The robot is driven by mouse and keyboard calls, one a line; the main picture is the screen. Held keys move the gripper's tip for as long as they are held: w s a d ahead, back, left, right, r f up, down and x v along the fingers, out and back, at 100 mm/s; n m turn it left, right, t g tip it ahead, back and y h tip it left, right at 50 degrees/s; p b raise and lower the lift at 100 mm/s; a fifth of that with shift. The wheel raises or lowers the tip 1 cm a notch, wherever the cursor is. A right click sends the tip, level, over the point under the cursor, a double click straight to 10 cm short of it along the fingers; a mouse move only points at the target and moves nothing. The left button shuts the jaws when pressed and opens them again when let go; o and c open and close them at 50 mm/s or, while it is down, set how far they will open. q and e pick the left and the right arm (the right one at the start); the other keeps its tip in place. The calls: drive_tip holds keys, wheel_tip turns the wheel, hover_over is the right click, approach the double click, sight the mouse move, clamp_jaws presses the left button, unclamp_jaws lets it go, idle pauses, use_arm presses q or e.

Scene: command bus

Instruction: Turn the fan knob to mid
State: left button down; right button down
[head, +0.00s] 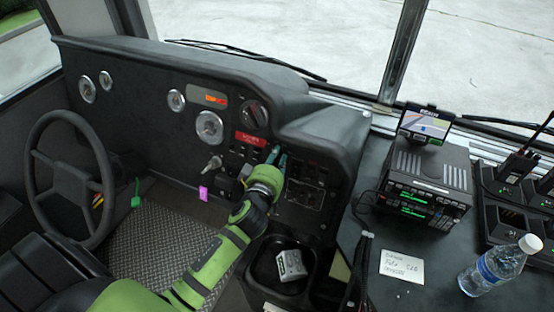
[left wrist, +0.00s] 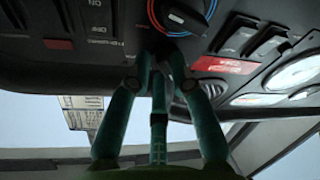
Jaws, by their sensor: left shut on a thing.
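My left gripper (head: 277,157) reaches the dashboard panel (head: 150,115) to the right of the red label, its teal fingers pointing at the panel. In the left wrist view the fingers (left wrist: 161,58) come together at the panel, shut on a small dark knob that they largely hide; I take it for the fan knob. Its setting cannot be read. A dial with a red and blue ring (left wrist: 182,17) and a black pointer sits right beside the fingertips. My right gripper is not in view.
A large dark dial (head: 254,113) and a red label (head: 250,138) are left of and above the gripper. A key with a pink tag (head: 203,193) hangs at lower left. The steering wheel (head: 72,180) is further left.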

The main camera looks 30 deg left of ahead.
use_arm(q)
drive_tip(key=m, duration=0.3)
drive_tip(key=shift+a+r+t+h, duration=0.2)
drive_tip(key=shift+a+t+h, duration=0.1)
drive_tip(key=shift+a+t, duration=0.1)
drive_tip(key=m, duration=0.3)
drive_tip(key=shift+h+p, duration=0.35)
drive_tip(key=shift+h, duration=0.05)
drive_tip(key=m+h+p, duration=0.1)
drive_tip(key=m, duration=0.4)
drive_tip(key=shift+a+r+m+h+p, duration=0.1)
drive_tip(key=shift+r+m+h+p, duration=0.05)
drive_tip(key=shift+m+h+p, duration=0.75)
drive_tip(key=shift+m+p, duration=0.35)
drive_tip(key=shift+m, duration=1.25)
drive_tip(key=c, duration=1.2)
unclamp_jaws()
drive_tip(key=shift+f, duration=0.4)
